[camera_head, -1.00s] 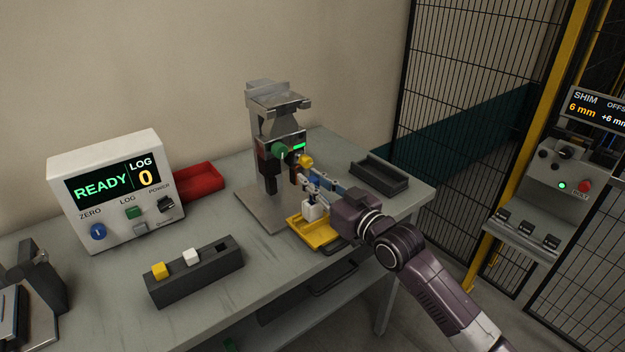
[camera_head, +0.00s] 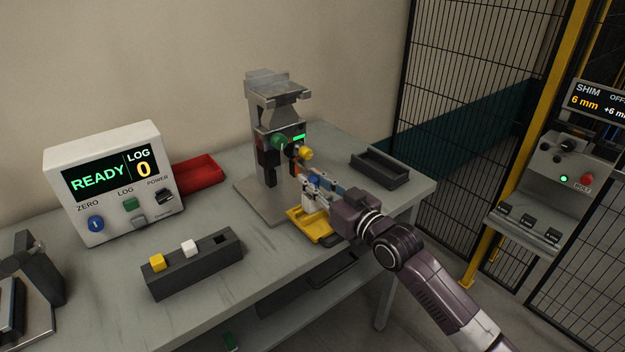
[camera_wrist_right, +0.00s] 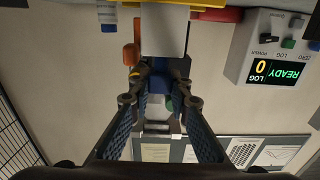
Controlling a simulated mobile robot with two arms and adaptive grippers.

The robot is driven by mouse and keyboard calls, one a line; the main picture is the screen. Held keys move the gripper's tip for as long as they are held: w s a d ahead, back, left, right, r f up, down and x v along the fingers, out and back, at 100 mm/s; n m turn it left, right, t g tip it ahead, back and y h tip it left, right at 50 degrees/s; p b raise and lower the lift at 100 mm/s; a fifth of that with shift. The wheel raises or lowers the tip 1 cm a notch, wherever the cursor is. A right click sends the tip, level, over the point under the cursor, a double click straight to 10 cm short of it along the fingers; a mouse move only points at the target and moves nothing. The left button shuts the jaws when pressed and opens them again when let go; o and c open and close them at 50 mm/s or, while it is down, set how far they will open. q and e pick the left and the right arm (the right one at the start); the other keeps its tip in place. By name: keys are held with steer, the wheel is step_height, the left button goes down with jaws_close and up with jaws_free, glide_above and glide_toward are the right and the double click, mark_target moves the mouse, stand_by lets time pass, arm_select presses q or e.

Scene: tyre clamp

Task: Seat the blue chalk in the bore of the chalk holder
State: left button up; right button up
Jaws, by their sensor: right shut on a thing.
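My right gripper (camera_head: 314,186) is over the yellow tray (camera_head: 325,238) in front of the grey clamp stand. It is shut on a small blue piece, which looks like the blue chalk (camera_wrist_right: 156,84), between its fingertips. A white block (camera_wrist_right: 163,30) is close to the fingertips, at the tray; it also shows partly behind the fingers in the head view (camera_head: 309,205). It may be the chalk holder, but its bore is not visible. Whether the chalk touches the block cannot be told. My left gripper is not in view.
The grey clamp stand (camera_head: 272,110) with green and yellow knobs rises just behind the gripper. A dark rack (camera_head: 195,272) with a yellow and a white cube and one empty slot stands at the front. A red tray (camera_head: 197,174), a dark tray (camera_head: 380,169) and a READY display box (camera_head: 112,190) are around.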

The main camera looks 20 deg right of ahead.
steer(key=shift+f+b, duration=0.5)
steer(key=shift+f, duration=0.4)
steer(key=o, duration=1)
steer(key=v, duration=1.2)
